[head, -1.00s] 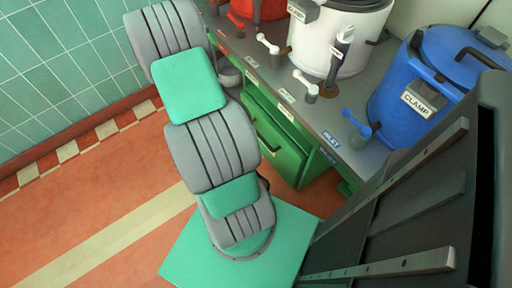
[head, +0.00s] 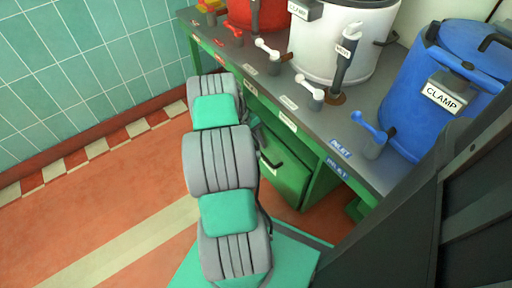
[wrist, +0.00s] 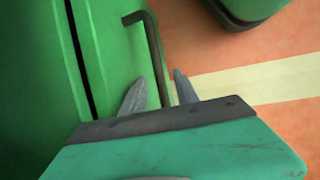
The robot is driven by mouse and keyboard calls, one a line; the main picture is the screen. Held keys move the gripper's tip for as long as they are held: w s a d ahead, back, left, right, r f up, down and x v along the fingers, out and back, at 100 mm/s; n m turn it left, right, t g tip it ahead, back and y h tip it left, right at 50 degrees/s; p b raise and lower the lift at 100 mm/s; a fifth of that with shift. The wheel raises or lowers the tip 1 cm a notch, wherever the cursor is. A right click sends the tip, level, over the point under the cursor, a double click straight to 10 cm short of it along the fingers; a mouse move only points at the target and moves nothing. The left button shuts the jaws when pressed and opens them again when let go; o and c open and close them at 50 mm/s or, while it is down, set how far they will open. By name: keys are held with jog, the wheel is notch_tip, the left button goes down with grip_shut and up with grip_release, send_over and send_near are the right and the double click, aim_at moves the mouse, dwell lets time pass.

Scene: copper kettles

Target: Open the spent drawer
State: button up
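A green drawer (head: 286,178) sits under the counter in the head view, with a dark bar handle (head: 270,160) on its front. I cannot read a label naming it as the spent drawer. In the wrist view the handle (wrist: 152,45) stands out from the green front (wrist: 112,45). My gripper (wrist: 160,76) is at the handle, its two fingers apart, one on each side of the bar. Narrow gaps seem to show beside the bar, so the fingers look open around it. A dark seam runs along the green front. In the head view my arm hides the gripper.
The counter (head: 325,118) above carries a white pot (head: 340,45), a blue pot (head: 440,85) and a red pot (head: 250,14), with small levers along its front edge. Another green body (wrist: 245,8) shows at the wrist view's top. Open orange floor (head: 110,215) lies left.

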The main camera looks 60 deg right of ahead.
grip_shut()
jog(key=shift+r, duration=0.1)
dwell(1.2)
